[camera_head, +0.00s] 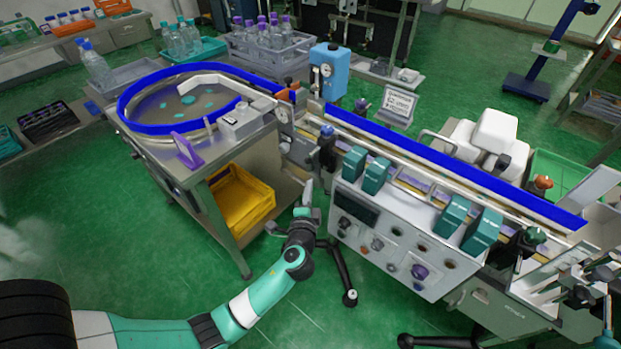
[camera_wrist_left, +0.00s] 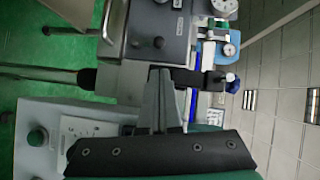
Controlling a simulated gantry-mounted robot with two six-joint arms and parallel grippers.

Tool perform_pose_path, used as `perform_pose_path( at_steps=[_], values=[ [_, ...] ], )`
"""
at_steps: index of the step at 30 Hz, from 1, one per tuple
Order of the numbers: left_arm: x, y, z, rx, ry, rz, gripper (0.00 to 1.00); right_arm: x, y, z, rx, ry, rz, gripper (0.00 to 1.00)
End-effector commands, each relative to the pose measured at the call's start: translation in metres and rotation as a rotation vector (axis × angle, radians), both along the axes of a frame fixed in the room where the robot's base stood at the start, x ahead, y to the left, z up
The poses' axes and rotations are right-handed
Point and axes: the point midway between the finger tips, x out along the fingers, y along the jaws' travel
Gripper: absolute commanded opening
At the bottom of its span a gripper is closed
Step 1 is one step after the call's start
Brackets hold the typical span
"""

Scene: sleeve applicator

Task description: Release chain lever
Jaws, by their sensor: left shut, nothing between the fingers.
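My left gripper (camera_head: 307,188) is shut and empty, upright in front of the left end of the conveyor machine (camera_head: 400,235). In the left wrist view its grey fingers (camera_wrist_left: 165,98) are together, close to a black bracket or lever arm (camera_wrist_left: 190,78) with a dark blue knob (camera_wrist_left: 232,85). In the head view a dark lever-like part with a blue knob (camera_head: 326,131) stands just above and right of the gripper. I cannot tell whether the fingers touch it, or surely whether it is the chain lever.
A round feeding table (camera_head: 140,112) with a blue rim stands left, above a yellow crate (camera_head: 240,200). Teal blocks (camera_head: 375,175) line the conveyor front above the control panel. A blue device (camera_head: 330,72) stands behind. The green floor in front is mostly free.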

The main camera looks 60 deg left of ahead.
Motion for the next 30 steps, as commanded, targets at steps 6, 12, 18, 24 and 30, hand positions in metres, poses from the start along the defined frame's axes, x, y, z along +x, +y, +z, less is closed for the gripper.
perform_pose_path(
  at_steps=[6, 12, 18, 24, 30],
  values=[
    [0.019, 0.031, -0.007, 0.0, -0.002, 0.003, 0.0, 0.0, 0.0, -0.017, 0.0, 0.0, 0.0, 0.5],
    [0.039, 0.062, -0.011, 0.001, -0.003, 0.002, 0.0, 0.0, 0.0, -0.032, 0.0, 0.001, 0.0, 0.5],
    [0.05, 0.077, -0.011, 0.0, -0.002, -0.001, 0.0, 0.0, 0.0, -0.038, 0.0, 0.001, 0.0, 0.5],
    [0.051, 0.078, -0.01, 0.0, -0.001, -0.001, 0.0, 0.0, 0.0, -0.037, 0.0, 0.0, 0.0, 0.5],
    [0.051, 0.078, -0.01, -0.002, -0.002, -0.001, 0.0, 0.0, 0.0, -0.036, 0.0, 0.0, 0.0, 0.5]
  ],
)
